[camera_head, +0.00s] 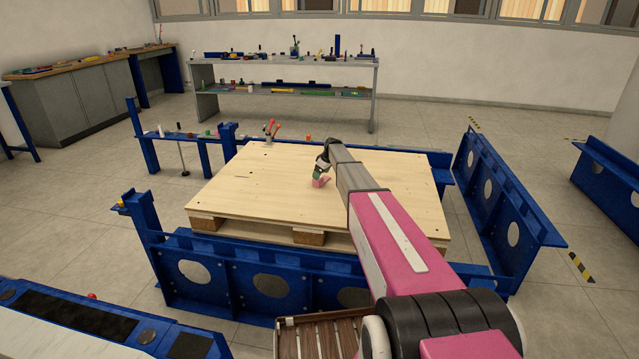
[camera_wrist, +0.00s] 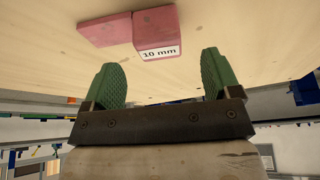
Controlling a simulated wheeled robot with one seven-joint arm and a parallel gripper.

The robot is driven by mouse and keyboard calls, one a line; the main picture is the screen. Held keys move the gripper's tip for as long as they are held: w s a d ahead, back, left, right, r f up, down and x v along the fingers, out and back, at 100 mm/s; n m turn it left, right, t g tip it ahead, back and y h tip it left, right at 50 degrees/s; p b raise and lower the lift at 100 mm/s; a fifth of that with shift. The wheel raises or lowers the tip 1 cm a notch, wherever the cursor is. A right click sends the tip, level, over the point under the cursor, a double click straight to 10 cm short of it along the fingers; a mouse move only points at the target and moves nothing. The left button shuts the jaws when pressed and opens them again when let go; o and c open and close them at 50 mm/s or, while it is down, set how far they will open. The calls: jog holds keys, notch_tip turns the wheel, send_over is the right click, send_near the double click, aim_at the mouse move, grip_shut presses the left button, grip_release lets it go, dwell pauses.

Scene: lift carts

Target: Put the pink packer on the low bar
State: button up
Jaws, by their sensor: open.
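The pink packer (camera_head: 320,182) lies on the wooden pallet top, just below my gripper (camera_head: 323,170). In the wrist view the pink packer (camera_wrist: 157,35) shows a white "10 mm" label on its near face. A flat pink part (camera_wrist: 105,30) adjoins it on the left; I cannot tell whether it is a separate piece. My gripper (camera_wrist: 162,62) has two green ribbed fingers spread apart with nothing between them. The packer lies just beyond the fingertips. A blue bar (camera_head: 185,136) with small items runs behind the pallet at left; I cannot tell if it is the low bar.
The wooden pallet (camera_head: 260,185) sits within blue lift frames, with a front beam (camera_head: 225,268) and upright posts at left. Another blue frame (camera_head: 505,200) stands right. A cluttered shelf (camera_head: 285,90) is behind.

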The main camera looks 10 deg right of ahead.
aim_at(322, 179)
jog(key=x, duration=0.5)
jog(key=c, duration=1.1)
jog(key=shift+r, duration=0.15)
